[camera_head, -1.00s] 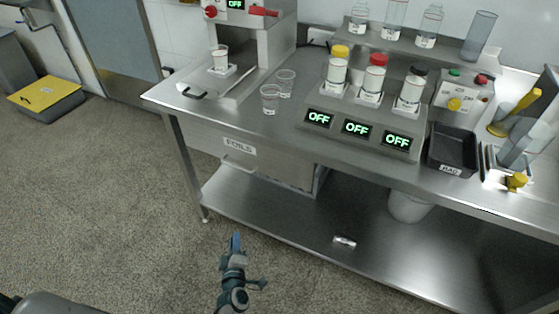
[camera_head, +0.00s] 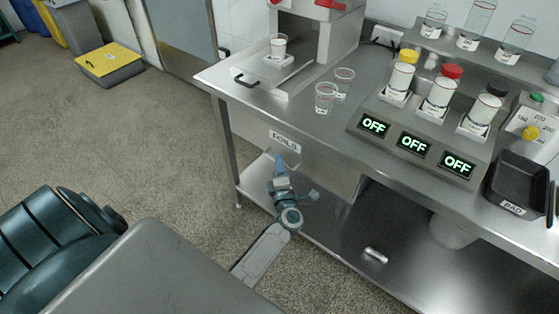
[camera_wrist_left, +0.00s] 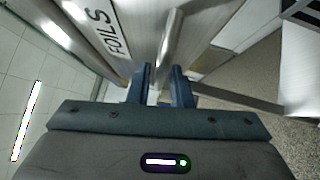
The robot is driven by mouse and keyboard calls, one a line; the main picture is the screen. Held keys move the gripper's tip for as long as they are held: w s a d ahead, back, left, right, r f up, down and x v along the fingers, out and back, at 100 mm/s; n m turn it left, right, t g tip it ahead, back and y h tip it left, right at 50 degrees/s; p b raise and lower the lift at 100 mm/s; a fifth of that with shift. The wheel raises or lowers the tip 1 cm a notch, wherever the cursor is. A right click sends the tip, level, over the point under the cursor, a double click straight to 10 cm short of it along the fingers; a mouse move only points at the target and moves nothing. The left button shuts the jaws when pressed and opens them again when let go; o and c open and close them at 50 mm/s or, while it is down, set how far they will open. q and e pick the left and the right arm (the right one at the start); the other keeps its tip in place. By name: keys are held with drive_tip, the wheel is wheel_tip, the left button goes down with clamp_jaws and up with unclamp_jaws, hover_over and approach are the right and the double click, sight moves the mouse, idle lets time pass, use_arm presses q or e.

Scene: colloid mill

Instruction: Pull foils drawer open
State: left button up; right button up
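The foils drawer, with its FOILS label (camera_head: 285,141), sits under the left part of the steel table; its front looks flush beneath the tabletop. In the left wrist view the label (camera_wrist_left: 103,30) is at upper left. A metal handle bar (camera_wrist_left: 171,45) runs down toward my fingers. My left gripper (camera_head: 281,160) is at the drawer front, just below the label. In the left wrist view its two fingers (camera_wrist_left: 162,85) are apart, with the bar's near end at or between their tips; I cannot tell whether they touch it. My right gripper is not in view.
On the steel table (camera_head: 232,85) stand two clear cups (camera_head: 326,98), a unit with OFF displays (camera_head: 414,144) and a black tray (camera_head: 518,185). A lower shelf (camera_head: 345,235) lies under the drawer. The floor (camera_head: 130,130) to the left is open.

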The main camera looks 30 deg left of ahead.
use_arm(q)
drive_tip(key=shift+w+a, duration=0.4)
drive_tip(key=shift+w, duration=0.05)
clamp_jaws()
drive_tip(key=shift+s, duration=0.15)
